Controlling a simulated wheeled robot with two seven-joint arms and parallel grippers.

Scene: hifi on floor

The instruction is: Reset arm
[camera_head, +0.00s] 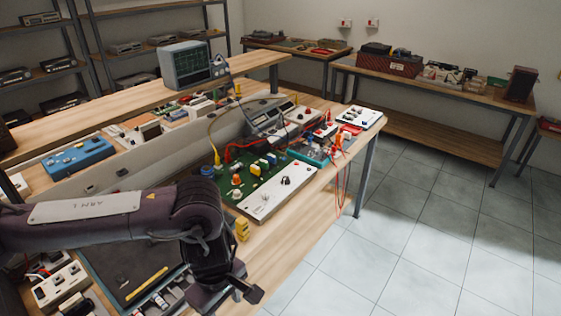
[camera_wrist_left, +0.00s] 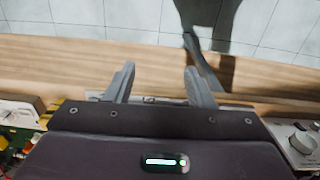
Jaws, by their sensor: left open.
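My left arm comes in from the left across the workbench in the head view. Its gripper (camera_head: 243,296) points down near the front edge of the bench. In the left wrist view the two fingers of the left gripper (camera_wrist_left: 160,84) stand apart with nothing between them. Below them are the wooden bench edge (camera_wrist_left: 60,62) and the tiled floor. My right gripper does not show in either view.
The bench holds a green circuit board with a white panel (camera_head: 278,193), a blue device (camera_head: 78,157), a yellow block (camera_head: 242,229) and red leads. An oscilloscope (camera_head: 185,64) stands on the raised shelf. Tiled floor (camera_head: 420,235) is clear at right.

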